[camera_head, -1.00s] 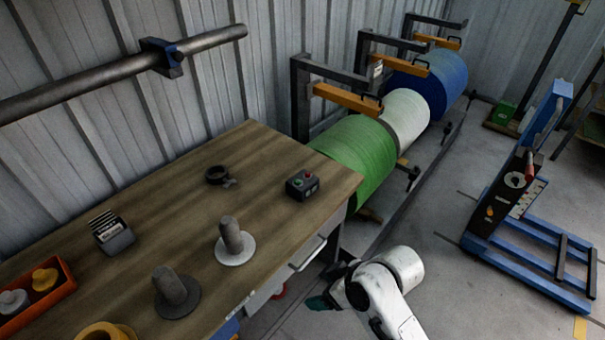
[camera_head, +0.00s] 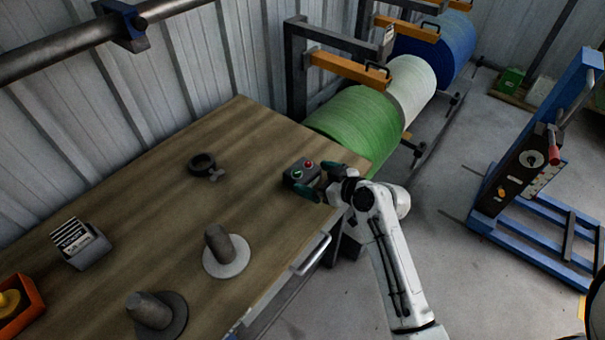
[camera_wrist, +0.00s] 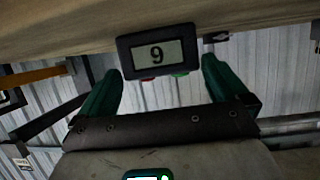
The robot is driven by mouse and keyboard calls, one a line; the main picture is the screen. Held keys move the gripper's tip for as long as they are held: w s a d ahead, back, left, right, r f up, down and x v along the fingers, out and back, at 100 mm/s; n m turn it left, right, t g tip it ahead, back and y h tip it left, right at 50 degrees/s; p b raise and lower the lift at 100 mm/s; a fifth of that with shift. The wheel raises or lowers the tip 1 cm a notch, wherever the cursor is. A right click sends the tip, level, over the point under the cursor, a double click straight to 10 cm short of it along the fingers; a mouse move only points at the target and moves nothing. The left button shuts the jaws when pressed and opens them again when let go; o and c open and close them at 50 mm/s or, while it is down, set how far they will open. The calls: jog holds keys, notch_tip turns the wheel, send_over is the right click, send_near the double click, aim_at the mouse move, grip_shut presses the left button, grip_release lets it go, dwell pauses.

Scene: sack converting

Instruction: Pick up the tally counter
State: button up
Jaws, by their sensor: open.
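The tally counter (camera_head: 299,173) is a small dark box with a red and a green button on top. It sits on the wooden bench near its right end. In the wrist view the counter (camera_wrist: 158,51) shows a display reading 9, with the buttons at its lower edge. My gripper (camera_head: 320,180) is at the counter's right side, its two green fingers spread apart. In the wrist view my gripper (camera_wrist: 160,72) is open, one finger on each side of the counter, with visible gaps. Contact cannot be told.
On the bench (camera_head: 130,205) are a dark ring clamp (camera_head: 203,164), a card holder (camera_head: 82,243), a pale spindle (camera_head: 225,252), a dark spindle (camera_head: 155,312) and an orange tray (camera_head: 30,308). Green, white and blue rolls (camera_head: 355,122) stand behind the bench's right end. A blue lift frame (camera_head: 520,240) stands right.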

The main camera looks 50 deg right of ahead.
aim_at(303, 175)
jog(key=shift+f+p+x, duration=0.1)
jog(key=shift+p+x, duration=0.15)
jog(key=shift+x, duration=1)
jog(key=shift+f+p+x, duration=0.15)
jog(key=shift+p+x, duration=0.1)
jog(key=shift+x, duration=0.95)
jog(key=c, duration=0.8)
jog(key=shift+r, duration=0.1)
